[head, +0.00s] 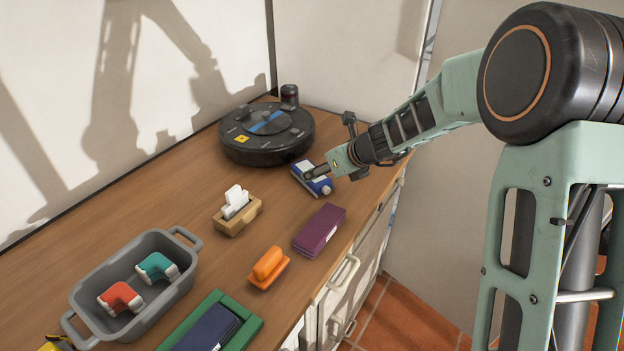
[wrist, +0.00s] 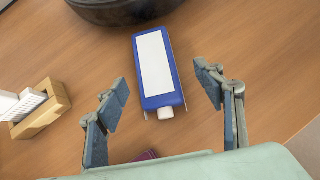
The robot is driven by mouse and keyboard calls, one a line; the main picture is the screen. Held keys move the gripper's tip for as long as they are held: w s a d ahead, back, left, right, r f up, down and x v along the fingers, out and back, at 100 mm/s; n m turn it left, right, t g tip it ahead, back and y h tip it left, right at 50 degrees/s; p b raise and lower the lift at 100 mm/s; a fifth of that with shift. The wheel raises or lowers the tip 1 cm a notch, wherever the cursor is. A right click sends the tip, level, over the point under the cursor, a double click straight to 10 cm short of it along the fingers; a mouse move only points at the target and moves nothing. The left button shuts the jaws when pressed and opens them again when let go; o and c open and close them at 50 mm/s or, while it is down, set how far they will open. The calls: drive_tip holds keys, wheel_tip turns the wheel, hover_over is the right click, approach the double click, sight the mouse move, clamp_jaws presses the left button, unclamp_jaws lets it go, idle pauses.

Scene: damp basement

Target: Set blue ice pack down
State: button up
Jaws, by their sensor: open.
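The blue ice pack (head: 313,180) has a white label and a white cap. It lies flat on the wooden counter in front of the round black robot vacuum. In the wrist view the ice pack (wrist: 157,68) lies between and beyond my fingertips, with its cap toward me. My gripper (wrist: 166,90) is open, with a finger to either side and clear space between each finger and the pack. In the head view my gripper (head: 318,173) is over the pack and hides part of it.
The robot vacuum (head: 266,149) is close behind the pack. A purple box (head: 319,231), an orange brush (head: 268,268) and a wooden holder with white pieces (head: 237,218) stand nearer. A grey tub (head: 168,322) holds red and teal pieces. The counter's right edge is close.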

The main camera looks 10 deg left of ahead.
drive_tip(key=shift+a+x, duration=0.15)
drive_tip(key=shift+x, duration=1.2)
drive_tip(key=shift+a+x, duration=0.2)
drive_tip(key=shift+x, duration=1.15)
drive_tip(key=shift+s+r, duration=0.1)
drive_tip(key=shift+s, duration=0.15)
drive_tip(key=shift+c, duration=0.3)
drive_tip(key=c, duration=1.5)
